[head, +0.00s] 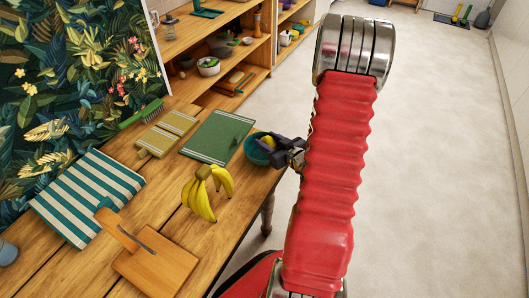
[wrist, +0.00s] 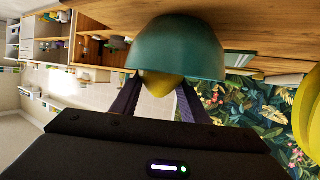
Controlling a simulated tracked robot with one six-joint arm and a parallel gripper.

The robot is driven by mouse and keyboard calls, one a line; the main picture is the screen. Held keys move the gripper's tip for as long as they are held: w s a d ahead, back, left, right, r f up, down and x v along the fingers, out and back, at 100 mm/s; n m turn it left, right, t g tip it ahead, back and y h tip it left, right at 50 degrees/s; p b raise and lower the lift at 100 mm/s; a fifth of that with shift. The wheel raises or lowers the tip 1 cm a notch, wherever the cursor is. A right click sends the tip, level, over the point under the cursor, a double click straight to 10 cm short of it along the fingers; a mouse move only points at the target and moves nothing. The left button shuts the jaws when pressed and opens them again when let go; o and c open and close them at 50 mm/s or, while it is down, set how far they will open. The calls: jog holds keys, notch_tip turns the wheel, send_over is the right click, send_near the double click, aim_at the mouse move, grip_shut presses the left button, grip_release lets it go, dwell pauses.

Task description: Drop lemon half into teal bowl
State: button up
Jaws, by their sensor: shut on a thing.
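The teal bowl (head: 251,151) stands on the wooden table near its right edge. It also shows in the upside-down wrist view (wrist: 176,45). My gripper (head: 273,150) is at the bowl's right side, its dark fingers reaching over the rim. The yellow lemon half (head: 268,141) shows at the bowl's mouth. In the wrist view the lemon half (wrist: 158,86) is between my fingertips, and the bowl's wall hides part of it. My gripper is shut on it. I cannot tell whether the lemon half touches the bowl.
A wooden board (head: 155,268), a striped cloth (head: 88,196) and a green brush (head: 141,114) are farther left. Shelves (head: 196,30) stand behind.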

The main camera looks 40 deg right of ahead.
jog(key=o, duration=1.2)
jog(key=shift+c, duration=0.2)
jog(key=shift+s, duration=0.1)
